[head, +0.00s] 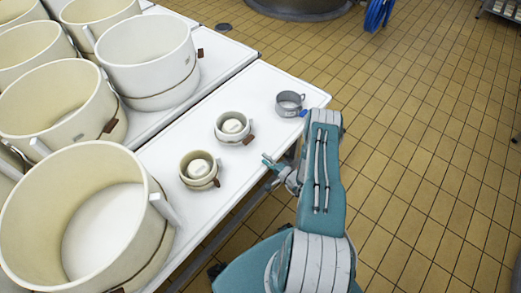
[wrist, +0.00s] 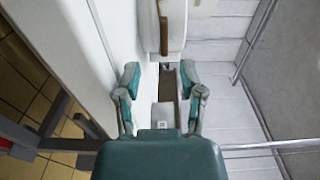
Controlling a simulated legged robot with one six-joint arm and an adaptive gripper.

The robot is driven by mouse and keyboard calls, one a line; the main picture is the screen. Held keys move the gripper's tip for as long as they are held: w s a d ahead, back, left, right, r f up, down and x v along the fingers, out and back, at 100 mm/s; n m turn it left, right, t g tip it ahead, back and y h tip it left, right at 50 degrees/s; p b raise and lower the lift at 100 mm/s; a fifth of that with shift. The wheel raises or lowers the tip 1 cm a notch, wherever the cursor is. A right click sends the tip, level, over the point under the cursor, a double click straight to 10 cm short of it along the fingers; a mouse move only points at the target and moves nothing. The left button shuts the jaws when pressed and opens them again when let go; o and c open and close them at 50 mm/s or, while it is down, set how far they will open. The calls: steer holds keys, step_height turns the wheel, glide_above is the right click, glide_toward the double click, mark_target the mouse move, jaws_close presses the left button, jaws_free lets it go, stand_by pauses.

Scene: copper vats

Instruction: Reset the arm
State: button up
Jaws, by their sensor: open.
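My gripper (head: 270,163) is at the table's near edge in the head view, to the right of two small cream pots and apart from them. In the wrist view my gripper (wrist: 162,80) has its two teal fingers spread, with nothing held between them. My teal arm reaches up from the bottom of the head view and partly hides the table edge.
The white table (head: 165,147) holds a small cream pot (head: 186,182), another cream pot (head: 220,136) and a grey metal cup (head: 289,110). Large cream vats (head: 150,75) crowd the left. Tiled floor (head: 420,130) to the right is mostly open.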

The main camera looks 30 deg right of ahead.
steer(key=w+a+r+n+g+y, duration=0.3)
steer(key=a+r+y, duration=0.1)
steer(key=r, duration=0.4)
steer(key=w+a+r+n+g+y, duration=0.2)
steer(key=w+a+r+y, duration=0.15)
steer(key=r, duration=0.55)
steer(key=s+a+r+n+g, duration=0.2)
steer(key=a+r+n+g, duration=0.15)
steer(key=r, duration=0.45)
steer(key=s+a+r+n+g, duration=0.2)
steer(key=s+a+r+g, duration=0.1)
steer(key=a+r+g, duration=0.3)
steer(key=s+a+r+n+g+h, duration=0.25)
steer(key=s+a+r+h, duration=0.2)
steer(key=s+r, duration=0.75)
steer(key=s+d+r+n+t+h, duration=0.1)
steer(key=s+d+r+t+h, duration=0.2)
steer(key=s+r+t+h, duration=0.2)
steer(key=s+r+h, duration=0.3)
steer(key=s, duration=0.3)
steer(key=shift+s+r, duration=0.2)
steer(key=shift+r, duration=0.2)
